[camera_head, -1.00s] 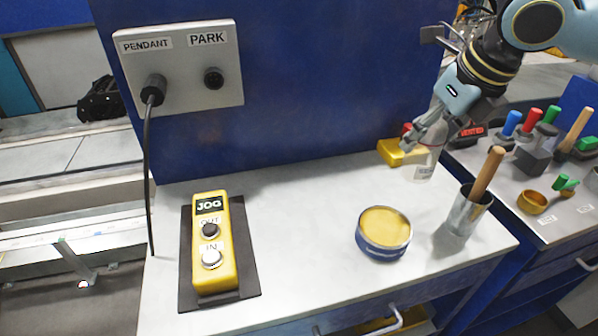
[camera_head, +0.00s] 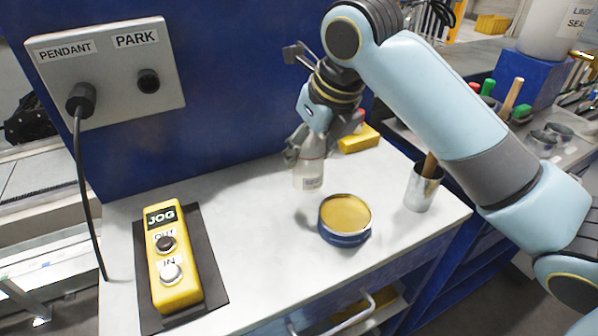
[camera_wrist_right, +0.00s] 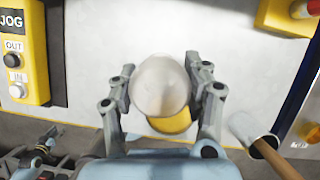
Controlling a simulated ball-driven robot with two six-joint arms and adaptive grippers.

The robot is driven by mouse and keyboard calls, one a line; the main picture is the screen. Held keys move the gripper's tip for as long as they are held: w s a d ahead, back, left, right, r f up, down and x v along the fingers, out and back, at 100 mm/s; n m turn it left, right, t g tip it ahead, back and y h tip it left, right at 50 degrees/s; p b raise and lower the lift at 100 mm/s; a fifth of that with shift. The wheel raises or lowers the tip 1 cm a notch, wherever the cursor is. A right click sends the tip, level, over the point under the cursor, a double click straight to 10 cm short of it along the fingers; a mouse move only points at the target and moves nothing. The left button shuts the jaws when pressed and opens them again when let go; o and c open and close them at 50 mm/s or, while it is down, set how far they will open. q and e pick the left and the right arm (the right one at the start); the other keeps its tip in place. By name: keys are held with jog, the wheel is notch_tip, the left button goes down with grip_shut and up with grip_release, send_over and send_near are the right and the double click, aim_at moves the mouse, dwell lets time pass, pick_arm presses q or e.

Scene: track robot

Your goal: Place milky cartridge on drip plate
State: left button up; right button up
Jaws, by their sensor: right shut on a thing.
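The milky cartridge (camera_head: 310,174) is a pale translucent cylinder with a small label, held upright behind and left of the round tin. My right gripper (camera_head: 308,146) is shut on its upper part. In the right wrist view the cartridge (camera_wrist_right: 160,84) sits between the two fingers (camera_wrist_right: 163,98), seen end-on. I cannot tell whether its base touches the bench. No part is clearly recognisable as the drip plate. The low round tin (camera_head: 344,215) has a blue side and a golden top; the cartridge partly hides it in the wrist view. My left gripper is not in view.
A yellow JOG pendant (camera_head: 172,258) lies on a dark mat (camera_head: 210,268) at the left. A metal cup (camera_head: 423,190) with a wooden handle stands right of the tin. A yellow block (camera_head: 358,138) lies behind. The white bench top (camera_head: 250,225) is clear between pendant and tin.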

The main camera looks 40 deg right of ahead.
aim_at(300, 174)
jog(key=shift+w+a+f, duration=0.3)
jog(key=shift+a+f, duration=0.1)
jog(key=shift+a, duration=0.3)
jog(key=shift+f, duration=2.05)
jog(key=shift+f, duration=0.15)
jog(key=o, duration=1.3)
